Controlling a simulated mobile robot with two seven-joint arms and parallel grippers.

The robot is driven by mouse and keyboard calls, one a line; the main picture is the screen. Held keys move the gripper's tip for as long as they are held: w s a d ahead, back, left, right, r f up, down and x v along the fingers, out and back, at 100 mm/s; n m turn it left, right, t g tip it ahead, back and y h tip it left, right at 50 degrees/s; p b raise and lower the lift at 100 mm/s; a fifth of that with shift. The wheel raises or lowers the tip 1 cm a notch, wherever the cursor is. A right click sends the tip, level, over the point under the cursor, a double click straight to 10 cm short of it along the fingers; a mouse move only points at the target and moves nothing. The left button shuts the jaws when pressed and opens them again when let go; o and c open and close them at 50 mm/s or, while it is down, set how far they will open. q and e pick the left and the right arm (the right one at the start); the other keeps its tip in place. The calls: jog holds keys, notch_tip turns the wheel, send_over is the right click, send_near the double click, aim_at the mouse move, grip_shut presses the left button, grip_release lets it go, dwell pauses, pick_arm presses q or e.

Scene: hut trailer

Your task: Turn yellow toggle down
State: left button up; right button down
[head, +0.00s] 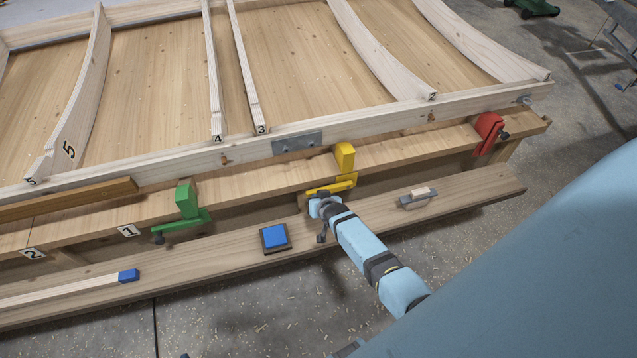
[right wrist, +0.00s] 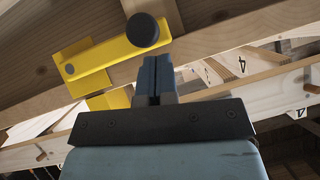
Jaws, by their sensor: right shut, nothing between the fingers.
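The yellow toggle (head: 345,158) sits on the wooden edge beam in the middle of the head view. Its yellow lever (head: 332,187) lies below the upright block, partly hidden by my right gripper (head: 322,205). In the right wrist view, the lever (right wrist: 100,58) is a flat yellow bar with a round dark knob (right wrist: 142,30) at one end. The fingers of my right gripper (right wrist: 155,72) are shut and empty, very close to the knob, just below it in that picture. I cannot tell whether they touch. My left gripper is not in view.
A green toggle (head: 187,203) stands to the left and a red one (head: 489,133) to the right. A blue button (head: 275,237), a wood-topped block (head: 418,197) and a blue-ended wooden strip (head: 75,288) lie on the lower plank (head: 365,216). Wooden ribs (head: 370,50) fill the back.

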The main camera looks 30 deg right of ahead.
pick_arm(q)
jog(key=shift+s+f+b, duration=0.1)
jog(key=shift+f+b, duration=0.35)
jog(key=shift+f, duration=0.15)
pick_arm(e)
jog(key=shift+a+f, duration=0.25)
jog(key=shift+f, duration=0.55)
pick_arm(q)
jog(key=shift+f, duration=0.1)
pick_arm(e)
jog(key=shift+s+a+f, duration=0.1)
jog(key=shift+f, duration=0.05)
